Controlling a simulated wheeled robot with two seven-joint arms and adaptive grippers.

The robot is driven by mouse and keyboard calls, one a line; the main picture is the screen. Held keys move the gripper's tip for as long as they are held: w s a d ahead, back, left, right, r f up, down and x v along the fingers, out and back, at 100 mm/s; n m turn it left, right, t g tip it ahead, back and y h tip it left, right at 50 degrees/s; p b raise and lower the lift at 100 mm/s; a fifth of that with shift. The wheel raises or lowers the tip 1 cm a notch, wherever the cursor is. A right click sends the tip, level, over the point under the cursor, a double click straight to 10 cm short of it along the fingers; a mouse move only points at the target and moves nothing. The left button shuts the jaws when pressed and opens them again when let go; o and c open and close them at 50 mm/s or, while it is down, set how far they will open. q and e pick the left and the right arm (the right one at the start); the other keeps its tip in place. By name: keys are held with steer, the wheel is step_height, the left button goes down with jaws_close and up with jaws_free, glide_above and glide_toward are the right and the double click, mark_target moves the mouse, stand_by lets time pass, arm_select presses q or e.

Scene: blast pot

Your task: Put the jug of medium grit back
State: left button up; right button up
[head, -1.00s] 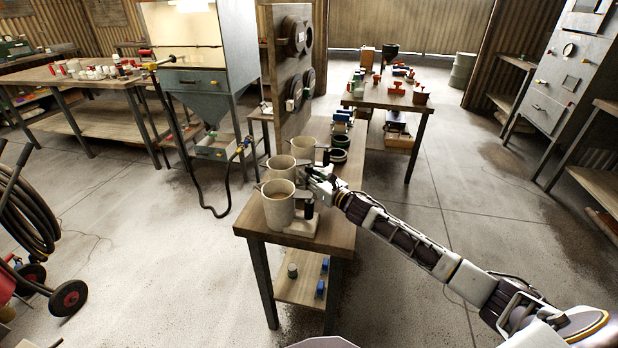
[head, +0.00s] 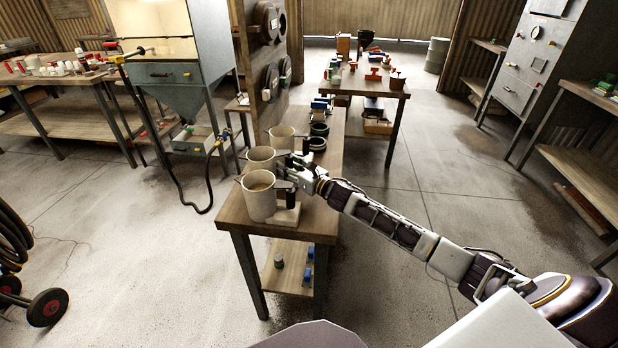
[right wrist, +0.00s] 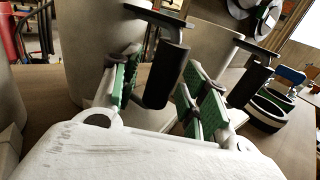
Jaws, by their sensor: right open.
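Three beige jugs stand in a row on the wooden bench: a front jug (head: 259,197), a middle jug (head: 261,156) and a far jug (head: 282,144). No grit label is readable, so I cannot tell which holds medium grit. My right gripper (head: 297,174) is at the handle side of the middle jug. In the right wrist view its green-padded fingers (right wrist: 160,95) are open, one on each side of a black handle (right wrist: 166,74), apparently the middle jug's (right wrist: 95,50). The far jug (right wrist: 205,45) stands beyond. My left gripper is not in view.
Dark rings (head: 318,138) lie on the bench (head: 325,185) past the jugs. A panel with round dark fittings (head: 268,60) stands at its left. A blast cabinet (head: 175,75) is behind left. Open floor (head: 420,205) lies to the right.

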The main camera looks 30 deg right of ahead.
steer(key=shift+s, duration=0.25)
steer(key=shift+s+d, duration=0.3)
steer(key=shift+s, duration=0.2)
steer(key=shift+v, duration=4.2)
steer(key=shift+s+d, duration=0.25)
steer(key=shift+s, duration=0.35)
steer(key=shift+s+d, duration=0.1)
steer(key=shift+s, duration=0.2)
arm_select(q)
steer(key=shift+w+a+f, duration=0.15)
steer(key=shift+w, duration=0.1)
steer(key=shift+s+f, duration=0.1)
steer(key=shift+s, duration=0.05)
